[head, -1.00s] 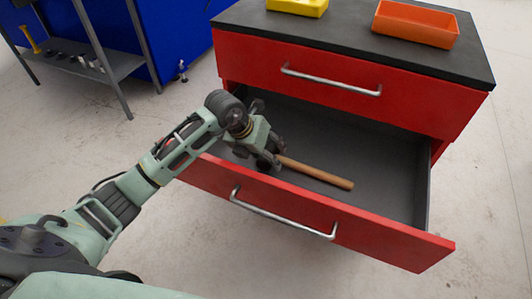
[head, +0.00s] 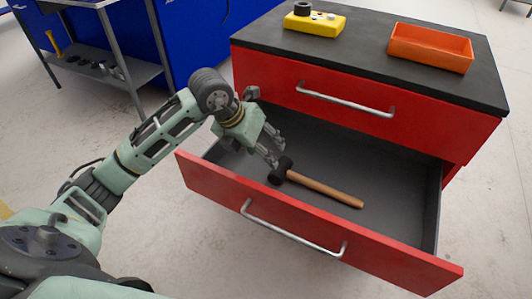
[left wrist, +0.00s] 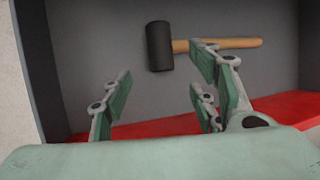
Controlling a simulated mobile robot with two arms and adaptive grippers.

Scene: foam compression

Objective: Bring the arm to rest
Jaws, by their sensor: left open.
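My left gripper (head: 275,152) is open and empty above the left part of the open drawer. In the left wrist view the fingers of my left gripper (left wrist: 160,98) stand apart with nothing between them. A mallet with a black head (head: 281,170) and a wooden handle (head: 325,190) lies on the drawer floor, just beyond the fingertips. In the left wrist view the mallet head (left wrist: 159,46) lies ahead of the fingers, and one finger partly overlaps the handle. My right gripper is not in view.
The open drawer's red front (head: 310,225) spans the foreground. The cabinet's dark top (head: 370,62) carries a yellow block (head: 314,23) and an orange tray (head: 430,47). A grey shelf (head: 95,75) stands at the left. Bare floor surrounds the cabinet.

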